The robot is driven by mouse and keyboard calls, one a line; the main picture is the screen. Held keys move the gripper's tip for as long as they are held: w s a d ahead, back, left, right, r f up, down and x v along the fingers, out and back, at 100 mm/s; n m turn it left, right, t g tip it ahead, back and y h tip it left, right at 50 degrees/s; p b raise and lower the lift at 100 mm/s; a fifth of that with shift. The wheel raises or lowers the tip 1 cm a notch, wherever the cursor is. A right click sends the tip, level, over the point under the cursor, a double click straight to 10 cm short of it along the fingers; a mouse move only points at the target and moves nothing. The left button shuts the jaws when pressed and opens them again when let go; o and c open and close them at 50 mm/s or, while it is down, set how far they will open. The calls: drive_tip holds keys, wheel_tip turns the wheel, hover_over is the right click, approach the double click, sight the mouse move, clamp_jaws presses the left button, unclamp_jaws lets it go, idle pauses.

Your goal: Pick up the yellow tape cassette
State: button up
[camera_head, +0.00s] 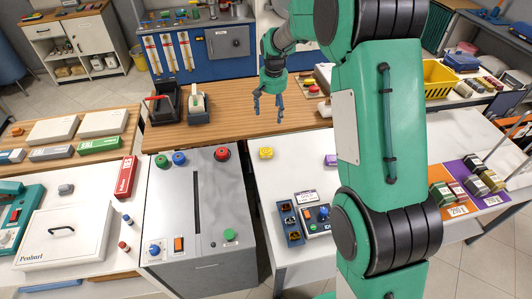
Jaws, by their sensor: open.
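A small yellow block (266,153), which looks like the yellow tape cassette, lies on the white table near its left back corner. My gripper (268,112) hangs fingers down above the wooden counter, just behind the yellow block in the picture. Its fingers are apart with nothing between them. My gripper does not touch the block. My green arm covers the middle right of the view and part of the white table.
A grey machine (200,215) with colored knobs stands left of the white table. A purple block (330,160) lies right of the yellow one. A blue and grey control box (318,220) sits nearer the front. The tabletop around the yellow block is clear.

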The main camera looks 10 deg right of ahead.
drive_tip(key=g+p, duration=0.1)
drive_tip(key=p, duration=0.1)
hover_over(266, 151)
wheel_tip(266, 151, down, 20)
drive_tip(key=shift+r+m, duration=0.1)
drive_tip(key=shift+m, duration=0.2)
drive_tip(key=shift+f, duration=4.25)
drive_tip(key=shift+f, duration=0.1)
drive_tip(key=shift+f+p, duration=0.3)
drive_tip(key=shift+f, duration=2.25)
drive_tip(key=c, duration=1.3)
